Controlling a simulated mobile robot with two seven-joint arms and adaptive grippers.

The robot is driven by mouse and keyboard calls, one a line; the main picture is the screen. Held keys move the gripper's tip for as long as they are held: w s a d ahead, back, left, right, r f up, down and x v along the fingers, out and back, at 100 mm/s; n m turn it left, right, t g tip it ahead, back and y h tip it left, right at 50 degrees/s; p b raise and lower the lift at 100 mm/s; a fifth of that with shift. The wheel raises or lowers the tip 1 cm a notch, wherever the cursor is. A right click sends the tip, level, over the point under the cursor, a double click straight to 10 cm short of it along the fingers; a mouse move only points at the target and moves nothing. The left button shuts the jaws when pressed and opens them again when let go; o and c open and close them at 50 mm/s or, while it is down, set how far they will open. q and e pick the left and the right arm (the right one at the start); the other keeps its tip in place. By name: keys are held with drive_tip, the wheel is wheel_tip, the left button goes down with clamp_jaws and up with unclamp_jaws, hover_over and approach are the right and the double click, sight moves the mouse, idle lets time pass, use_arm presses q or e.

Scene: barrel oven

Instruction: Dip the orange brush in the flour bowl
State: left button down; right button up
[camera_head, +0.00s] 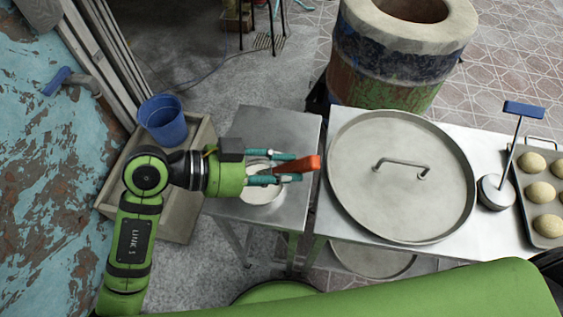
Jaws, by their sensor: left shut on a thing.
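The orange brush (307,164) is held in my left gripper (287,168), whose teal fingers are shut on it. Its orange part points right and slightly up in the picture. The flour bowl (258,193) stands on the small metal table, with white contents showing. My left gripper is over the bowl and covers much of it. I cannot tell the height of the brush above the bowl, and the brush's bristles are not clearly seen. My right gripper is not in view.
A large round lid (400,200) with a handle lies on the right table. A tool with a blue handle (523,109) stands beside a tray of buns (527,222). A blue bucket (163,120) is at the left. The barrel oven (395,60) stands behind.

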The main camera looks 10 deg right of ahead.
use_arm(q)
drive_tip(key=shift+f, duration=0.75)
idle(0.5)
drive_tip(key=shift+r, duration=0.1)
wheel_tip(320, 180, up, 17)
drive_tip(key=p, duration=1.7)
